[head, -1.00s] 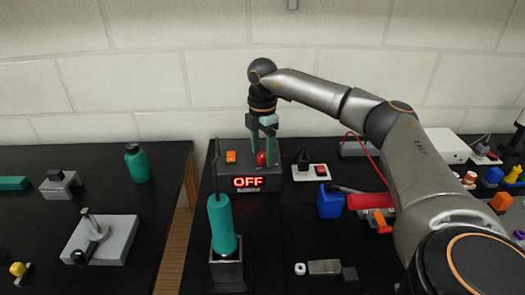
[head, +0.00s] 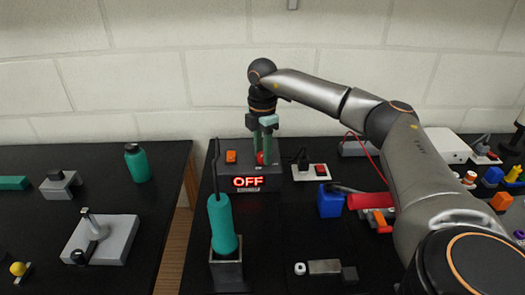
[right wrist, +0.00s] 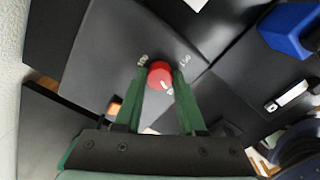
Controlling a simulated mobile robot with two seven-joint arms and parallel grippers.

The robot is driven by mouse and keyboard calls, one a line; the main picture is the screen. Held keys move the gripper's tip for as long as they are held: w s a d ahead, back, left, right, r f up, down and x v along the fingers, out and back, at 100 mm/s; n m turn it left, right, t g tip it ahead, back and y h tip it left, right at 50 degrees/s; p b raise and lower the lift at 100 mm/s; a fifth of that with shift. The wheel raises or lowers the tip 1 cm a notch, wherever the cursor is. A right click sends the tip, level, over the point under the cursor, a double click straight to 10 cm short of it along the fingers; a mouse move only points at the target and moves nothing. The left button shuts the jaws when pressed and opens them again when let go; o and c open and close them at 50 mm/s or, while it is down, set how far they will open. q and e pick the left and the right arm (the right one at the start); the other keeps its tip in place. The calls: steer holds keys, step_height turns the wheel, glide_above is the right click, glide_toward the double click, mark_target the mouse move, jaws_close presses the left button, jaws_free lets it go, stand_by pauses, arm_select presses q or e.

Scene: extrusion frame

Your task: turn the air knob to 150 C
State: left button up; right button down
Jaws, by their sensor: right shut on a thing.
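The air knob (head: 261,158) is a small red knob on the dark grey station box (head: 273,184). The display (head: 247,182) on the front of the box reads OFF in red. My right gripper (head: 264,152) reaches down from above with its green fingers, shut on the knob. In the right wrist view the red knob (right wrist: 160,76) sits between the fingertips (right wrist: 159,80), with a small pale mark on it. My left gripper is not in view.
An orange switch (head: 231,157) is left of the knob. A teal-handled tool (head: 222,222) stands in a holder before the box.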

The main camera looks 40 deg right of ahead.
steer(key=shift+r+n, duration=0.1)
steer(key=shift+n, duration=0.2)
steer(key=n+p, duration=0.5)
steer(key=n, duration=0.3)
steer(key=shift+n+p, duration=0.3)
steer(key=shift+n, duration=0.1)
steer(key=n+p, duration=0.1)
steer(key=n, duration=0.9)
steer(key=shift+n, duration=0.3)
steer(key=c, duration=0.5)
jaws_free()
